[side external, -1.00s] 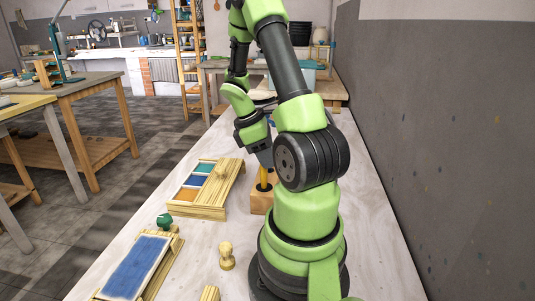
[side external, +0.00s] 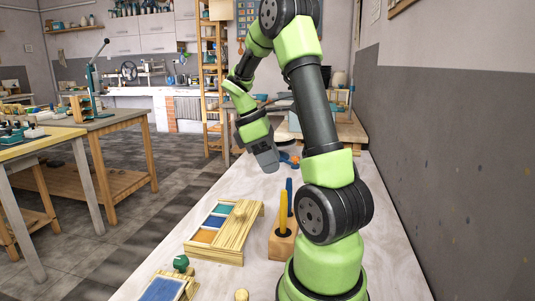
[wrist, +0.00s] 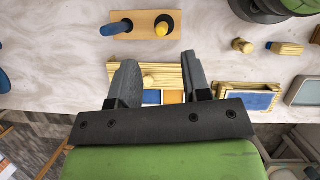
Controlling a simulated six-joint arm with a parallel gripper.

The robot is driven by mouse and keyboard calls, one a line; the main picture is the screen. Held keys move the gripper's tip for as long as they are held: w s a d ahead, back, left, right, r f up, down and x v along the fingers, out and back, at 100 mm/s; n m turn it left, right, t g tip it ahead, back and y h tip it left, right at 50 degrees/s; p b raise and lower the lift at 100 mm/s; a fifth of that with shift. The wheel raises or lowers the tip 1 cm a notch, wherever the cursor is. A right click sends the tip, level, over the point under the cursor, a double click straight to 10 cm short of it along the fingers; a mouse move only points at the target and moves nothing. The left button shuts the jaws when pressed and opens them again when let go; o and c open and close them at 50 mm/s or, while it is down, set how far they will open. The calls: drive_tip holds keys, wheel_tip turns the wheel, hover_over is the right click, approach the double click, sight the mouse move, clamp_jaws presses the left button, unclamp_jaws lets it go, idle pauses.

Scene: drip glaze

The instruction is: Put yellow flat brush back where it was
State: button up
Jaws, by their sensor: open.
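The yellow flat brush (side external: 283,213) stands upright in a wooden block holder (side external: 281,247), beside a blue-handled brush (side external: 289,194). In the wrist view the yellow brush (wrist: 163,26) is seen nearly end-on in a dark ring at the right end of the holder (wrist: 140,18), with the blue brush (wrist: 116,28) at the left end. My gripper (side external: 267,163) is raised above the table, apart from both brushes. In the wrist view its two fingers (wrist: 159,66) are spread and nothing is between them.
A wooden tray with coloured panels (side external: 225,230) lies left of the holder. A blue-panelled wooden frame (side external: 163,290) and a green-knobbed object (side external: 181,262) are nearer the camera. The grey wall (side external: 430,150) bounds the right side. Bare tabletop (side external: 250,188) lies behind the tray.

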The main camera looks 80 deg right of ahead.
drive_tip(key=w+a+r+m+t, duration=0.1)
drive_tip(key=w+a+r+t, duration=0.15)
drive_tip(key=a, duration=0.35)
drive_tip(key=w+a+r+m+t, duration=0.1)
drive_tip(key=w+a+r+t, duration=0.1)
drive_tip(key=a+r+t, duration=0.3)
drive_tip(key=s+a+m+t+y, duration=0.2)
drive_tip(key=s+a+m+t, duration=0.1)
drive_tip(key=a, duration=1)
drive_tip(key=shift+a+r+m+t+y, duration=0.15)
drive_tip(key=shift+r+m+t+y, duration=0.3)
drive_tip(key=shift+t, duration=0.2)
